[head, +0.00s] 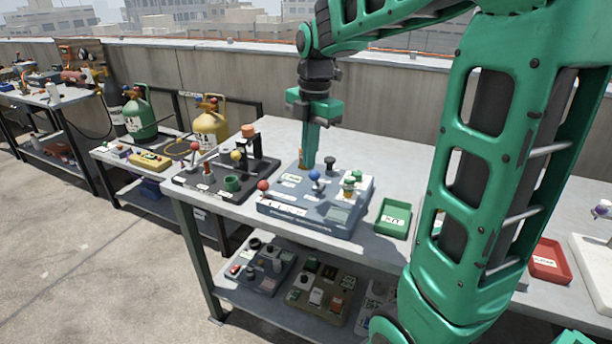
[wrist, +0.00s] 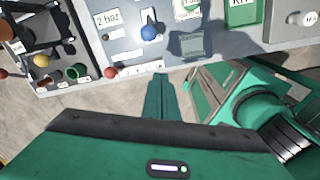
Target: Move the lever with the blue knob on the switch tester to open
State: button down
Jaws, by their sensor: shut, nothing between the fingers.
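The switch tester (head: 305,215) is a blue-grey box on the workbench, with a red knob, a blue knob and a small display on its sloping face. The blue knob (head: 315,176) sits on a lever near the middle of its top; it also shows in the wrist view (wrist: 149,33), beside a white label too small to read. My gripper (head: 309,166) points down at the back of the tester, left of and behind the blue knob. Its green fingers (wrist: 161,78) are shut with nothing between them and look apart from the knob.
A dark board with levers and a green cup (head: 232,184) stands to the left. A green tray (head: 393,219) lies right of the tester, and a red tray (head: 549,261) farther right. Gas cylinders (head: 211,125) stand behind at left. Bare bench top (head: 275,135) shows behind the tester.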

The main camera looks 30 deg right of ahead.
aim_at(316, 179)
jog(key=shift+w+a+r+n, duration=0.1)
jog(key=shift+w+a+n, duration=0.1)
jog(key=shift+w+n, duration=0.35)
jog(key=shift+w+a+r+n, duration=0.1)
jog(key=shift+w+a+n, duration=0.1)
jog(key=shift+w+n, duration=0.3)
jog(key=shift+f, duration=0.15)
jog(key=f, duration=0.9)
jog(key=shift+w+a+f, duration=0.1)
jog(key=shift+a+f, duration=0.05)
jog(key=shift+a, duration=0.05)
jog(key=shift+w+d, duration=0.3)
jog(key=shift+d, duration=0.35)
jog(key=shift+w+d, duration=0.3)
jog(key=shift+d, duration=0.3)
jog(key=shift+w+d+r, duration=0.15)
jog(key=shift+d+r, duration=0.2)
jog(key=shift+d, duration=0.2)
jog(key=shift+w+a+r, duration=0.1)
jog(key=shift+w, duration=0.05)
